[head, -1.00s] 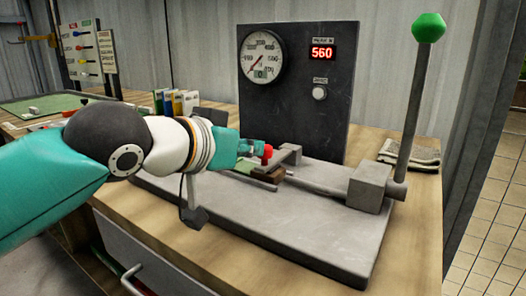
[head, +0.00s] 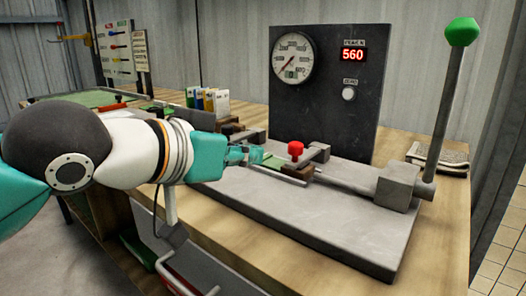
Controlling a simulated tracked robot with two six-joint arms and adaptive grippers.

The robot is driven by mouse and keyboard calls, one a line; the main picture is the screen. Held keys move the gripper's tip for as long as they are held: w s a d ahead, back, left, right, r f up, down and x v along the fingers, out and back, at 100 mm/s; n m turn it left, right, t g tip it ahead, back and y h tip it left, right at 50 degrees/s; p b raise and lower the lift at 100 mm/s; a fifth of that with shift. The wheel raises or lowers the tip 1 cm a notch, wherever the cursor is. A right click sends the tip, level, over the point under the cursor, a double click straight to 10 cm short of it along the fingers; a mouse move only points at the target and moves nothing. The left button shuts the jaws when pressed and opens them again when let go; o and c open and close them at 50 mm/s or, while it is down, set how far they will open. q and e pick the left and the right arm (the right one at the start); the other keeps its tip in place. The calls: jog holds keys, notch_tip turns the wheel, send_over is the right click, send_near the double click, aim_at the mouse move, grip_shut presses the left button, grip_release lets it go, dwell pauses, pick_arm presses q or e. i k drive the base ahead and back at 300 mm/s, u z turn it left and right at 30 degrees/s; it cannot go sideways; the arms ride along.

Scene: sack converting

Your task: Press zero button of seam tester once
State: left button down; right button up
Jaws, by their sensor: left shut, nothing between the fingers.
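The seam tester stands on the bench with a dark upright panel (head: 325,105). The panel carries a round dial gauge (head: 295,58) and a red display (head: 353,55) reading 560. The white round zero button (head: 349,94) sits below the display. A grey base plate (head: 310,222) holds a clamp with a red knob (head: 295,149) and a long lever with a green knob (head: 462,31). My left gripper (head: 252,155) is shut and empty, low over the plate, left of the red knob and well below the button. My right gripper is not in view.
Several upright coloured folders (head: 208,100) stand behind my left arm. The lever rises at the right. The space directly before the panel's button looks clear.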

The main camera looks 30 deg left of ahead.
aim_at(348, 94)
jog(key=k, duration=1)
jog(key=u, duration=0.05)
